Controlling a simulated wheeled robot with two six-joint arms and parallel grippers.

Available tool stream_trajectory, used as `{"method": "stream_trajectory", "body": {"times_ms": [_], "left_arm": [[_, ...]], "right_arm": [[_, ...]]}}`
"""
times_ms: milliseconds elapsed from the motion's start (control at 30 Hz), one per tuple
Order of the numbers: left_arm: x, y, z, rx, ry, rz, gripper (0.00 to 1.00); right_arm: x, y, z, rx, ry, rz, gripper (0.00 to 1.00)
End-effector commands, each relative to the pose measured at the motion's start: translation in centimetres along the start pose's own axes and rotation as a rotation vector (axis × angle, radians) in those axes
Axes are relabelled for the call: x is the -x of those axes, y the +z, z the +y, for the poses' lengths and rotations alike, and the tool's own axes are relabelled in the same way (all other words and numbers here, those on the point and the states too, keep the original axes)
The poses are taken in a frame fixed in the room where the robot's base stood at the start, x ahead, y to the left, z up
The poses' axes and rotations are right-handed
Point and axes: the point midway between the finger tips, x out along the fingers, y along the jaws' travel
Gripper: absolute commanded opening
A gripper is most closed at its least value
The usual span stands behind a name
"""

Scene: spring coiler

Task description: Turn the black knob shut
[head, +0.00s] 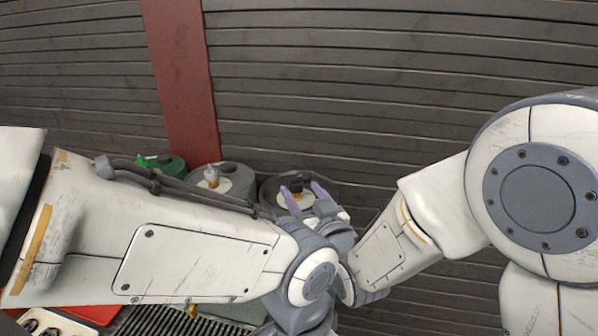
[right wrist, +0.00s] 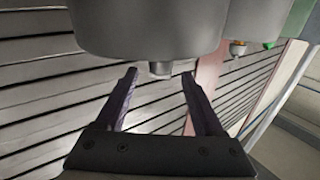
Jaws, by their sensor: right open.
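My right gripper (head: 305,196) has purple fingers, which stand apart around or just in front of the knob. In the right wrist view the gripper (right wrist: 160,75) is open, with a short grey stub (right wrist: 160,69) under a large grey cylinder (right wrist: 145,25) between its fingertips. Neither finger visibly touches the stub. My left gripper does not show.
A grey canister (head: 235,178) with a pale knob (head: 211,177) and a green canister (head: 172,164) stand left of the dark one. A slatted wall (head: 400,90) with a red vertical band (head: 180,75) is behind. My white arm links cover much of the foreground.

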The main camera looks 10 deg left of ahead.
Motion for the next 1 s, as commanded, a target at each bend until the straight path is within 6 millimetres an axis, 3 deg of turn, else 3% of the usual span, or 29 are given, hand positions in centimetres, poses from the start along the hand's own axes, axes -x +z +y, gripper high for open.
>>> {"method": "stream_trajectory", "body": {"times_ms": [100,300,667,833,867,1000], "left_arm": [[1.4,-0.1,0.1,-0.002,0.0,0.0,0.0],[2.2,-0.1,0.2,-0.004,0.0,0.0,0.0],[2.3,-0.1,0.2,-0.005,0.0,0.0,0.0],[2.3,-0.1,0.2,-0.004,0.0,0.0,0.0],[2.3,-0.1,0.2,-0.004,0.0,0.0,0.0],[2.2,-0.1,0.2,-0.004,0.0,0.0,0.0]], "right_arm": [[-2.1,-0.3,0.0,0.0,0.0,-0.002,0.7],[-4.2,-0.1,0.0,0.0,0.0,-0.001,0.7],[-4.7,0.0,0.0,0.0,-0.001,0.0,0.7],[-4.6,0.0,0.0,0.0,0.0,0.0,0.05],[-4.6,0.0,0.0,0.0,0.0,0.0,0.0],[-4.6,0.0,0.0,0.0,-0.002,0.0,0.0]]}}
